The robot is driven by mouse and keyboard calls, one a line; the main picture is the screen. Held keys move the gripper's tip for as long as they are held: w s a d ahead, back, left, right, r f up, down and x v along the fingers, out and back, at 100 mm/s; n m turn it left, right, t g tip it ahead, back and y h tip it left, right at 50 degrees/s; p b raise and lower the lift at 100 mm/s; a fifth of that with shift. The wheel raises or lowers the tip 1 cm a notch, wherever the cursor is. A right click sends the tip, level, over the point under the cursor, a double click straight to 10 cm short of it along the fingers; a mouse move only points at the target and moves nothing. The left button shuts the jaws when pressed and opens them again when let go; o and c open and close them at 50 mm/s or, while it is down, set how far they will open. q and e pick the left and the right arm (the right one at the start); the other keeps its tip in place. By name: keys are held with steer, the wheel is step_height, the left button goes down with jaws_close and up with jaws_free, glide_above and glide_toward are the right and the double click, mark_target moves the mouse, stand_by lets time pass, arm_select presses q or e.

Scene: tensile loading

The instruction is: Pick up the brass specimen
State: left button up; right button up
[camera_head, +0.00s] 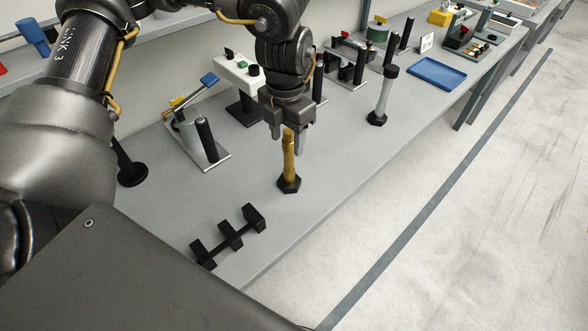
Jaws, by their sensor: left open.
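The brass specimen (289,158) is a gold-coloured rod standing upright in a black hexagonal base (289,184) on the grey bench. My left gripper (287,142) points down at the rod's top from above, with its fingers open. The rod's upper end shows between or just in front of the fingers; I cannot tell whether they touch it. My right gripper does not show.
A black rack (230,236) lies on the bench (330,180) near the front. A lever fixture (197,137) and a white control box (237,72) stand behind.

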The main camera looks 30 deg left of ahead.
mark_target(289, 161)
arm_select(q)
step_height(289, 161, down, 2)
steer(key=shift+f, duration=0.1)
jaws_close()
stand_by(0.4)
steer(key=shift+w, duration=0.1)
stand_by(1.0)
